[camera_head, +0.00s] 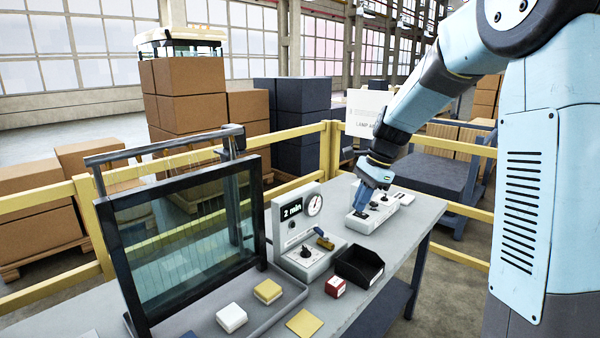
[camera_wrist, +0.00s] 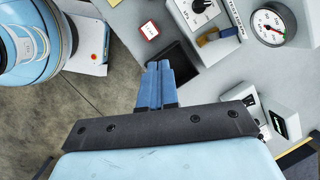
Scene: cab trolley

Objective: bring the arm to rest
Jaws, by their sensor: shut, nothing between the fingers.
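In the wrist view the gripper's blue fingers (camera_wrist: 158,66) are side by side, closed, with nothing held. A black open bin (camera_wrist: 182,58) lies past the fingertips there; it also shows in the head view (camera_head: 359,267). I cannot tell whether the fingers touch the control box.
On the bench (camera_head: 410,240) stand a gauge unit (camera_head: 306,252) reading "2 min", a red-and-white box (camera_head: 335,287), a white block (camera_head: 231,318), a yellow block (camera_head: 267,291) and a dark-framed glass screen (camera_head: 185,245). Yellow railing (camera_head: 330,150) runs behind.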

